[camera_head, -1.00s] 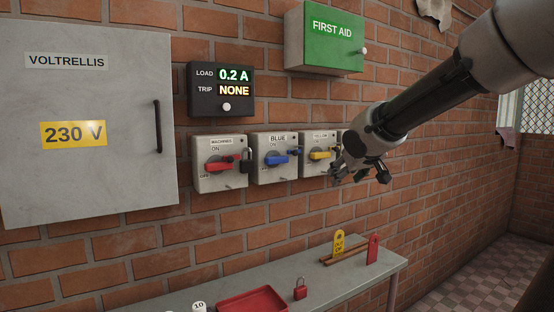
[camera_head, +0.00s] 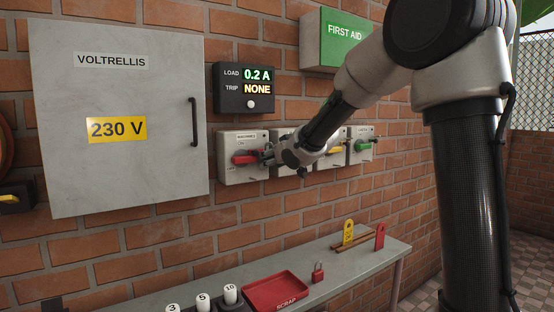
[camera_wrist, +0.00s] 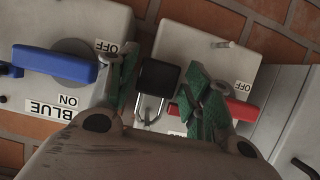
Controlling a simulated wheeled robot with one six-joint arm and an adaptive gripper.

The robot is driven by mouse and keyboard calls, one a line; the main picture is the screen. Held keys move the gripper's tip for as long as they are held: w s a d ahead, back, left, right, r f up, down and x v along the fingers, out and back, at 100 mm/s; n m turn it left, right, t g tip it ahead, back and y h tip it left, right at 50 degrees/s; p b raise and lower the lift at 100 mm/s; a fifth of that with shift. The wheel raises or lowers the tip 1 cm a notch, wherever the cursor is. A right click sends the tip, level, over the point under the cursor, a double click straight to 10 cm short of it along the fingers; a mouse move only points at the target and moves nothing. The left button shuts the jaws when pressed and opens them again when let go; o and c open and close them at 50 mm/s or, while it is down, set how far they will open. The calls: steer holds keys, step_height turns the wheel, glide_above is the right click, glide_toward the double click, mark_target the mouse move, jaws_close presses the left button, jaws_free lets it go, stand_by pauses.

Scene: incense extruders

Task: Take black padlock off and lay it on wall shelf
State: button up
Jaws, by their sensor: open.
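The black padlock (camera_wrist: 158,77) hangs by its metal shackle at the machines switch box (camera_head: 243,172), beside the red handle (camera_head: 246,158). The red handle also shows in the wrist view (camera_wrist: 243,110). My gripper (camera_wrist: 162,85) is open, with one green-padded finger on each side of the padlock; I cannot tell whether either touches it. In the head view my gripper (camera_head: 268,156) is at the right edge of the machines box and hides the padlock. The grey wall shelf (camera_head: 345,280) runs below the switches.
The blue handle (camera_wrist: 55,64) is close beside my left finger in the wrist view. Yellow (camera_head: 335,150) and green (camera_head: 363,146) handles are farther right. The shelf holds a red scrap tray (camera_head: 274,292), red padlock (camera_head: 318,272), tags and numbered pieces. Bare shelf shows right of the tray.

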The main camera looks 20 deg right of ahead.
steer(key=c, duration=0.9)
steer(key=shift+o, duration=0.2)
steer(key=shift+r, duration=0.3)
steer(key=shift+d, duration=0.1)
steer(key=shift+s+d+r, duration=0.1)
steer(key=shift+s+d, duration=0.2)
steer(key=shift+s, duration=0.65)
steer(key=shift+s+d, duration=0.25)
steer(key=shift+s, duration=0.65)
steer(key=shift+s+d+r, duration=0.1)
steer(key=shift+s+d, duration=0.2)
steer(key=shift+s, duration=0.65)
